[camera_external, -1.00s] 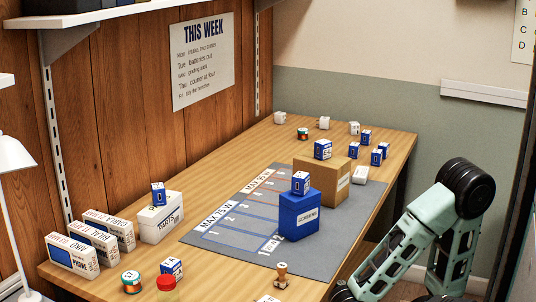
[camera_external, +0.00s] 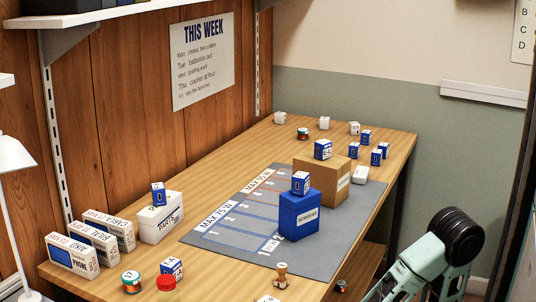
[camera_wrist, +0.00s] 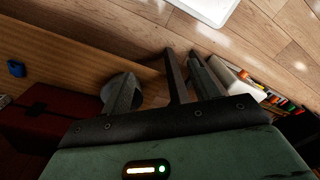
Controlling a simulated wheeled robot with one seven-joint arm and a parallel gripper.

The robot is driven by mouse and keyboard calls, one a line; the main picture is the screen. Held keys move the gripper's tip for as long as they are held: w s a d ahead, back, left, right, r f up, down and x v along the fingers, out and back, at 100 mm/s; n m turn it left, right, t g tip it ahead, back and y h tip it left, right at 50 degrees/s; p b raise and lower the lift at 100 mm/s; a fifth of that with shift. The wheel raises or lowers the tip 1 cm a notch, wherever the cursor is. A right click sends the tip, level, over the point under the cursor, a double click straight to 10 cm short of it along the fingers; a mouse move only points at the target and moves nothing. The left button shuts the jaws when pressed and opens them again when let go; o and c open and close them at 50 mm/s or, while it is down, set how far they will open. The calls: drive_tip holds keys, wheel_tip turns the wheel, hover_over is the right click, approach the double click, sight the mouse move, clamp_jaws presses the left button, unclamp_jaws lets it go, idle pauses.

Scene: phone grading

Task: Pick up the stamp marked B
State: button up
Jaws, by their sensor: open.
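A stamp with a wooden handle (camera_external: 282,275) stands upright near the front edge of the table in the external view. Its letter is too small to read, and I make out no other stamp. My gripper (camera_wrist: 187,62) shows in the wrist view with its dark fingers apart and nothing between them. It points at a wooden floor, away from the tabletop things. In the external view only part of my arm shows at the lower right, and the gripper is out of frame.
A red-lidded tin (camera_external: 166,283), a tin marked 17 (camera_external: 131,282) and a blue-white box (camera_external: 172,268) stand left of the stamp. A blue SCREENS box (camera_external: 298,222) and a brown box (camera_external: 330,187) stand on the grey mat (camera_external: 222,246).

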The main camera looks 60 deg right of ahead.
drive_tip(key=c, duration=0.3)
